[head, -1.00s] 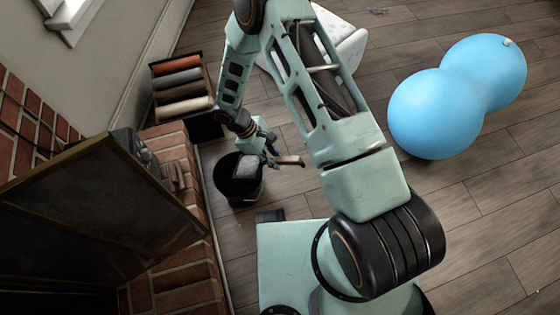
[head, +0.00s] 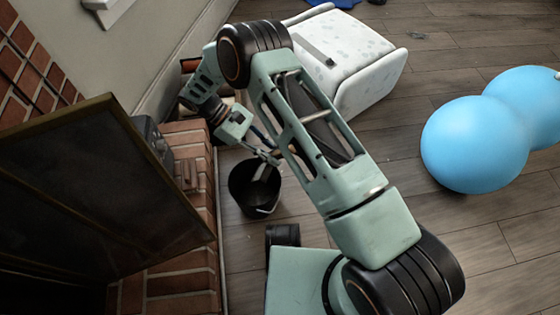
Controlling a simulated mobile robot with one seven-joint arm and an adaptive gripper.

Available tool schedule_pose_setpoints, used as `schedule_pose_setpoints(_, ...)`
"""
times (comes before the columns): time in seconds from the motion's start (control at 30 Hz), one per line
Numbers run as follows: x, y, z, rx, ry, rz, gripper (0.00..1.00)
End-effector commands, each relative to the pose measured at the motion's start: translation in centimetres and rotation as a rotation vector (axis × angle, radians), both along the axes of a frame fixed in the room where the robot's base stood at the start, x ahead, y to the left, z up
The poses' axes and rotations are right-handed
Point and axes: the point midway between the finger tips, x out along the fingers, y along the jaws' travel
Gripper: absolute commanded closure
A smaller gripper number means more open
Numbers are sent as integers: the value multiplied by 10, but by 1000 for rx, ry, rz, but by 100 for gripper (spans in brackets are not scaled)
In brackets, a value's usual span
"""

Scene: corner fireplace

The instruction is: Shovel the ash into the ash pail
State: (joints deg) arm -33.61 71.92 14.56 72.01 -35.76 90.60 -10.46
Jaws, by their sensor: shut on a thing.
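The black ash pail (head: 243,196) stands on the wooden floor just right of the brick hearth, with its dark inside showing. My gripper (head: 266,157) is over the pail's far rim, pointing down and toward the right. It is shut on the shovel, of which almost nothing can be made out; my gripper and arm hide most of it. I cannot see any ash in the pail or on the hearth.
The brick hearth (head: 192,136) and a dark framed panel (head: 95,190) fill the left. A white spotted box seat (head: 350,60) stands behind my arm. A blue peanut-shaped ball (head: 475,145) lies at right. The floor between ball and arm is clear.

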Motion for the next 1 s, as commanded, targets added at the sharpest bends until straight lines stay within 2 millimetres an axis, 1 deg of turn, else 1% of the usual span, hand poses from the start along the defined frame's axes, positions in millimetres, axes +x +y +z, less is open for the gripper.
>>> schedule_pose_setpoints(0.27,6,21,6,-104,31,2,100)
schedule_pose_setpoints(0.5,12,32,9,-170,50,2,100)
schedule_pose_setpoints(0.73,13,38,13,-206,62,0,100)
schedule_pose_setpoints(1.0,13,40,14,-213,65,1,100)
